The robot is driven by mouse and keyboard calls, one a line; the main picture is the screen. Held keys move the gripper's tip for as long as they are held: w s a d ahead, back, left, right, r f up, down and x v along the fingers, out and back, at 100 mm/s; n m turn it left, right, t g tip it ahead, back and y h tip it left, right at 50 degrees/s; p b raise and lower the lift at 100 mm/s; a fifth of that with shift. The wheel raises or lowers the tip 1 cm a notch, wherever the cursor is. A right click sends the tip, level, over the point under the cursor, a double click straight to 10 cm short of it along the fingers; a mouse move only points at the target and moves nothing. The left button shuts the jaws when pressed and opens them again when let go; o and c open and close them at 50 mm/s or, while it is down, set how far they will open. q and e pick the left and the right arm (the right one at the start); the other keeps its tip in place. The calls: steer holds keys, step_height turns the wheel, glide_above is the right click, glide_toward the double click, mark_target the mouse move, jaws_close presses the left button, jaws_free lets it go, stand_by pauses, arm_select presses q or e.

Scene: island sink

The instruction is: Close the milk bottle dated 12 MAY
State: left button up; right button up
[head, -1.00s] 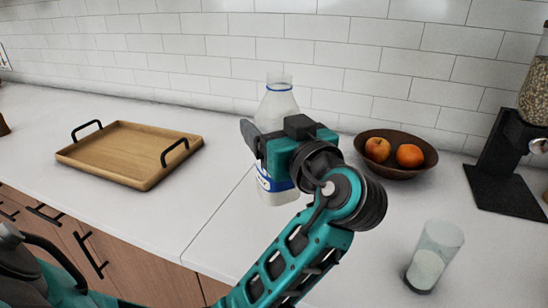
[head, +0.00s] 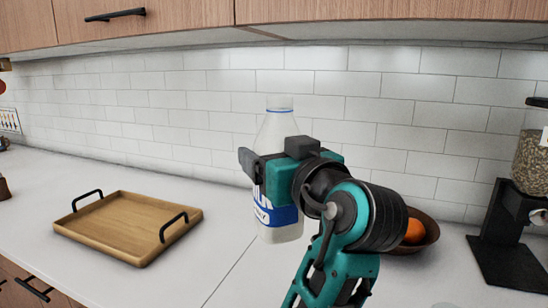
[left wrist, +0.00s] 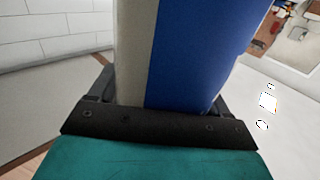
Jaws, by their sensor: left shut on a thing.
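A milk bottle (head: 281,126) with a blue and white label stands upright in my left gripper (head: 258,172) in the head view. The gripper is shut around its body, and the bottle appears held above the counter. Its neck has a blue ring and a pale top; I cannot tell whether a cap is on. The label is partly hidden by the gripper, and no date is readable. In the left wrist view the bottle (left wrist: 190,55) fills the space between the fingers. My right gripper is not in view.
A wooden tray (head: 112,238) with black handles lies at left on the white counter (head: 215,235). A bowl (head: 428,233) with orange fruit sits behind my arm at right. A grain dispenser (head: 530,150) stands at far right. Cabinets (head: 170,20) hang above the tiled wall.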

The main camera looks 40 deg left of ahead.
arm_select(q)
steer(key=o, duration=0.5)
steer(key=c, duration=0.9)
steer(key=shift+o, duration=0.2)
